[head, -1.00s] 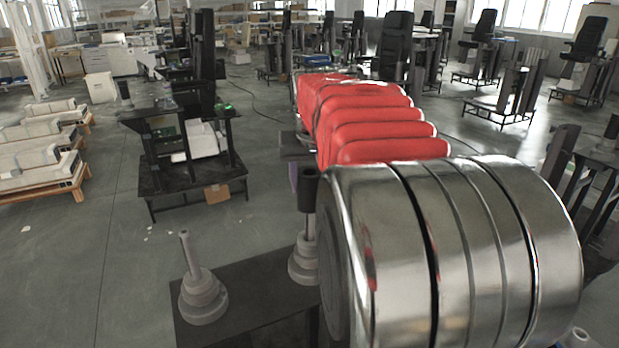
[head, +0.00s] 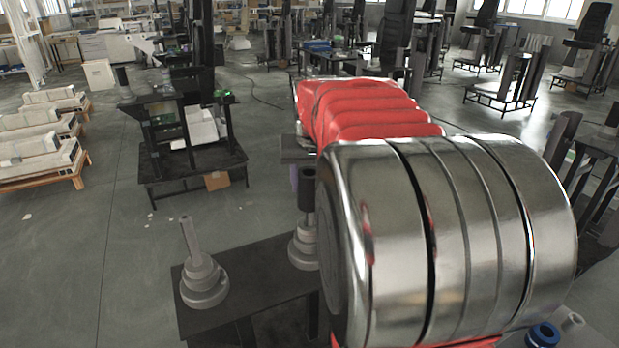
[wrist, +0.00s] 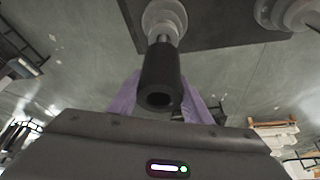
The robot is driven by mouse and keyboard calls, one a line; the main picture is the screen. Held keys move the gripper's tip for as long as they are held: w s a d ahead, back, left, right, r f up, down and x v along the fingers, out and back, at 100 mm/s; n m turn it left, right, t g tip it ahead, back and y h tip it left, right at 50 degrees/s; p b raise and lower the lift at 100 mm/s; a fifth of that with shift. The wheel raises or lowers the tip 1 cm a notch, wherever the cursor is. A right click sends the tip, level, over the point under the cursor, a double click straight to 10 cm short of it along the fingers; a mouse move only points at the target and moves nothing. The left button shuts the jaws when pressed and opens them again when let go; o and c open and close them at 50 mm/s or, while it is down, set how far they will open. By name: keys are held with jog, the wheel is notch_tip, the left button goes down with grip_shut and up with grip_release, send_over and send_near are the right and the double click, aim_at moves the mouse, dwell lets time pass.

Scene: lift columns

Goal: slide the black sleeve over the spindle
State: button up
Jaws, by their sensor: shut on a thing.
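The black sleeve (head: 307,193) is upright and held by my gripper (head: 298,182), partly hidden behind my arm. In the wrist view the sleeve (wrist: 161,72) sits between the purple fingers of my gripper (wrist: 160,96), its open end facing the camera. Directly below the sleeve is a grey spindle (head: 305,250) with a stepped base. A short length of its post shows between sleeve and base, in line with the sleeve. The post appears to enter the sleeve's lower end; how far is hidden.
A second grey spindle (head: 203,280) stands bare on the same dark table (head: 255,272), to the left. A blue ring (head: 543,334) lies by a grey post at the lower right. A dark workstation (head: 190,165) stands beyond, with open floor to the left.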

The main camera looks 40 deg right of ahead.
aim_at(310, 200)
jog(key=shift+f, duration=2.65)
jog(key=o, duration=1.6)
jog(key=shift+o, duration=0.2)
jog(key=shift+f, duration=0.1)
jog(key=v, duration=1.3)
jog(key=shift+a+r, duration=0.15)
jog(key=shift+r, duration=0.2)
jog(key=shift+s, duration=0.1)
